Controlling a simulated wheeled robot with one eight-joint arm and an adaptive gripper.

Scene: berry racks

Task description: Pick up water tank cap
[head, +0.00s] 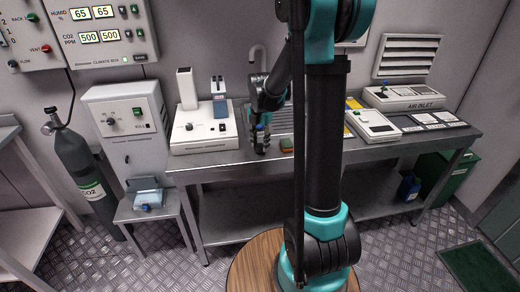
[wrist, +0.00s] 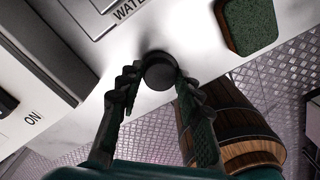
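The water tank cap (wrist: 159,76) is a round black cap, between my gripper's two fingertips in the wrist view. My gripper (wrist: 157,72) has dark, ridged fingers that converge on the cap from both sides and appear to touch it, so it looks shut on the cap. Whether the cap is seated or lifted cannot be told. In the head view my gripper (head: 261,147) points down at the front of the steel bench (head: 235,165); the cap cannot be made out there.
A green sponge (wrist: 250,22) lies on the bench right of my gripper; it also shows in the head view (head: 287,145). A white device (head: 204,132) stands to the left. A flat instrument (head: 372,124) stands to the right. The bench's front edge is close to my gripper.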

